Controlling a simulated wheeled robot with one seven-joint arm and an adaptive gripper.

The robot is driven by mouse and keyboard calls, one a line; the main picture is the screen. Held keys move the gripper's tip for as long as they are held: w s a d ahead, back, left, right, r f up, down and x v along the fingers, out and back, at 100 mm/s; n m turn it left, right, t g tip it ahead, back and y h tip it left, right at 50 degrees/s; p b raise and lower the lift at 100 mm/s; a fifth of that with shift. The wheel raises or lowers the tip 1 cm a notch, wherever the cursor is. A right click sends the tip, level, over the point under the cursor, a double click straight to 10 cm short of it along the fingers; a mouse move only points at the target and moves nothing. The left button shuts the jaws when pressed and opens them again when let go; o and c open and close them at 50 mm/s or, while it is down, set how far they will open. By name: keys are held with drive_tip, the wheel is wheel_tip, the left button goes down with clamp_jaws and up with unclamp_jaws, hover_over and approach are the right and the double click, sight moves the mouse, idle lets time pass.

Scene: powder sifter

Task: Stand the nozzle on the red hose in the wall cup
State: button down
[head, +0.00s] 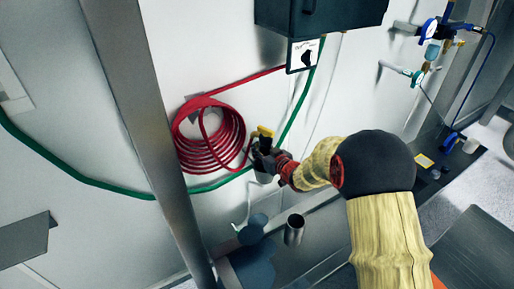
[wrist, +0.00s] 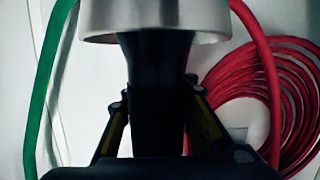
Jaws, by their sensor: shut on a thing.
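The red hose (head: 231,140) hangs in a coil on the wall, left of my gripper; it also shows at the right of the wrist view (wrist: 294,105). My gripper (head: 262,157) is shut on the nozzle, whose black body (wrist: 155,85) stands between the fingers in the wrist view. A wide silver piece (wrist: 155,20) joins or surrounds the black end; I cannot tell which. In the head view a pale grey piece (head: 264,177) shows just below the gripper. An open metal cup (head: 294,229), apparently the wall cup, is lower and to the right, with a dark mouth. The gripper partly hides the nozzle.
A green hose (head: 110,186) runs along the wall behind the coil and up past my gripper. A grey post (head: 146,120) stands left of the coil. A dark box (head: 320,22) hangs above. Blue valves and gauges (head: 430,45) are at the upper right.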

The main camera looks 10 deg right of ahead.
drive_tip(key=shift+f+b, duration=0.45)
drive_tip(key=shift+f, duration=0.1)
idle(0.7)
drive_tip(key=c, duration=1.3)
unclamp_jaws()
drive_tip(key=shift+s+f, duration=0.1)
drive_tip(key=v, duration=1.2)
